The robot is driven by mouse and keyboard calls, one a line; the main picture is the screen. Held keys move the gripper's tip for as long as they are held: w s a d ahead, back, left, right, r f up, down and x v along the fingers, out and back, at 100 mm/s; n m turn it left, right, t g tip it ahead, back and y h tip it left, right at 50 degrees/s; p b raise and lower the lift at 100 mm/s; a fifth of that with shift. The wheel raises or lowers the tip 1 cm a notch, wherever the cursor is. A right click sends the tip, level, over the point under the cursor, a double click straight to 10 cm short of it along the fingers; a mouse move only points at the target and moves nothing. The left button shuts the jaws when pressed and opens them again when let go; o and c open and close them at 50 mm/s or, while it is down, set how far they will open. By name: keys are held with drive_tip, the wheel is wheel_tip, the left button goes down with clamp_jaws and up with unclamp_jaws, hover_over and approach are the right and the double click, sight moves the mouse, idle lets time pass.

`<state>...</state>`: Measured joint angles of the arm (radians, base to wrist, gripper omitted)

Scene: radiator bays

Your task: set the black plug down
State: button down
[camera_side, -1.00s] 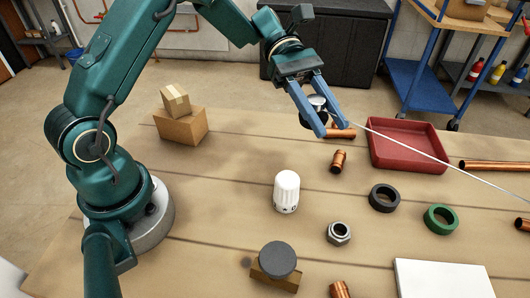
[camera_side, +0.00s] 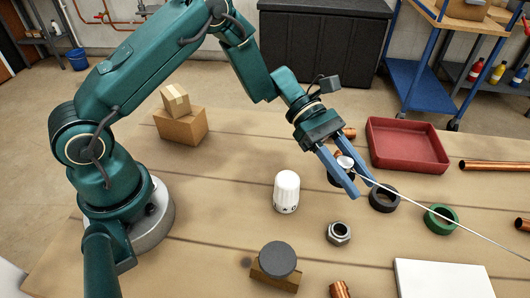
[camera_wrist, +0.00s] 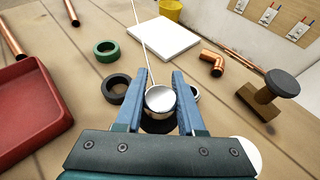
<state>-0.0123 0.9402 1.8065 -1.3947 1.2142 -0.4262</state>
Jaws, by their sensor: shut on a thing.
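The black plug (camera_side: 341,180) has a dark body and a shiny silver top, and a thin white cord runs from it to the right. My gripper (camera_side: 355,188) is shut on it, with one blue finger on each side. In the wrist view my gripper (camera_wrist: 173,100) shows the silver top (camera_wrist: 160,98) between the fingers, with part of the dark body below. The plug's underside is hidden, and I cannot tell its exact height above the table.
A black ring (camera_side: 384,198) lies just right of my gripper, with a green ring (camera_side: 440,219) farther right. A nut (camera_side: 338,233), a white knob (camera_side: 287,191), a red tray (camera_side: 408,146) and a dark disc on a wooden block (camera_side: 277,258) stand around.

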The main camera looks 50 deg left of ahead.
sight(344, 206)
drive_tip(key=shift+f, duration=2)
drive_tip(key=shift+f, duration=0.4)
drive_tip(key=shift+f, duration=0.2)
drive_tip(key=c, duration=0.5)
unclamp_jaws()
drive_tip(key=shift+r, duration=0.1)
